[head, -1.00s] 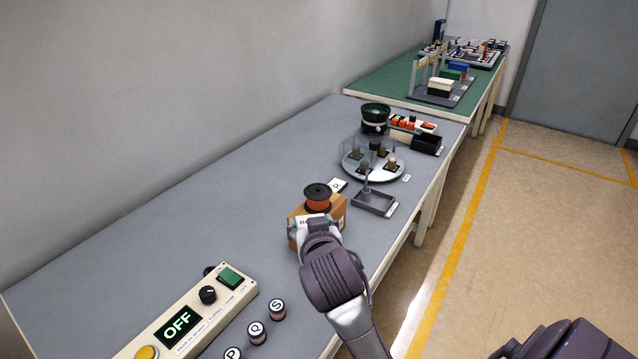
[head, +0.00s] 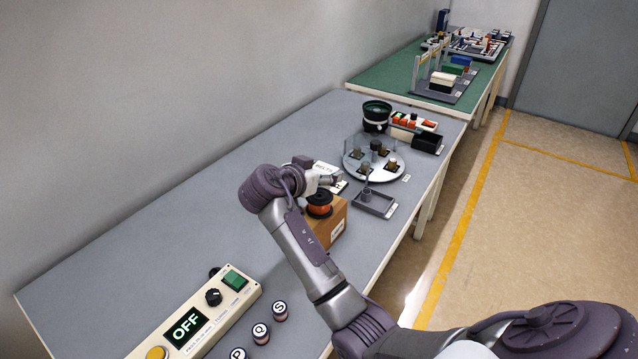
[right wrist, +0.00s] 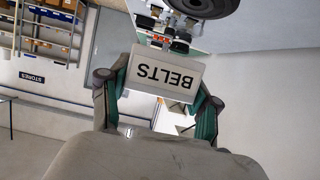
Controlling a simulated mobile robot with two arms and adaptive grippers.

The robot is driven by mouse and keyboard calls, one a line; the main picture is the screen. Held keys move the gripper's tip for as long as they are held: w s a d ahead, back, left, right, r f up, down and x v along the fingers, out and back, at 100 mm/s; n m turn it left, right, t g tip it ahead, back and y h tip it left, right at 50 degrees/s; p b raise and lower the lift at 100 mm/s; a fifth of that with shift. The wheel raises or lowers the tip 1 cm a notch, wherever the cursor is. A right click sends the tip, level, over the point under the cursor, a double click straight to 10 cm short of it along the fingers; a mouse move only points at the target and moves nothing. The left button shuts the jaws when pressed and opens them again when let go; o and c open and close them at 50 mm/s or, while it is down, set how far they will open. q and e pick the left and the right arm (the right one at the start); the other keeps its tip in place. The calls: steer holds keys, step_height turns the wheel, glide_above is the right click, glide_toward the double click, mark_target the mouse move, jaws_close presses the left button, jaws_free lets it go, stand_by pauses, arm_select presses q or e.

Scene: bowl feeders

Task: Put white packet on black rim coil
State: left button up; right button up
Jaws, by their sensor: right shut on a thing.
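A white packet (right wrist: 164,78) marked BELTS is between the fingers of my right gripper (right wrist: 158,100) in the right wrist view. In the head view the packet (head: 325,168) shows just behind my gripper (head: 328,181), partly hidden by it. The black rim coil (head: 319,204) is orange with black rims and stands on a cardboard box, nearer the camera than the gripper. A dark round disc at the top of the right wrist view, apparently the coil's rim (right wrist: 190,6), is apart from the packet. My left gripper is out of view.
The cardboard box (head: 336,222) is partly hidden by my arm. Beyond are a round tray (head: 360,172) with several posts, a grey open tray (head: 374,204) and a black bowl feeder (head: 376,113). A control panel (head: 190,318) reading OFF lies at the front.

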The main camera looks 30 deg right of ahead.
mark_target(319, 195)
steer(key=shift+w+a+f, duration=0.2)
steer(key=shift+w+f, duration=0.2)
steer(key=shift+w, duration=0.15)
step_height(319, 195, down, 3)
steer(key=shift+f+p, duration=0.1)
steer(key=shift+p, duration=0.55)
steer(key=shift+f, duration=0.4)
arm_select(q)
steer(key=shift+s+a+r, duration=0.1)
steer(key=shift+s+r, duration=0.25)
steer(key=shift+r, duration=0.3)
arm_select(e)
steer(key=shift+f, duration=0.15)
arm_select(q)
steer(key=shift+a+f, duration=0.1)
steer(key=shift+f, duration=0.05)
arm_select(e)
steer(key=o, duration=1.2)
steer(key=shift+o, duration=0.2)
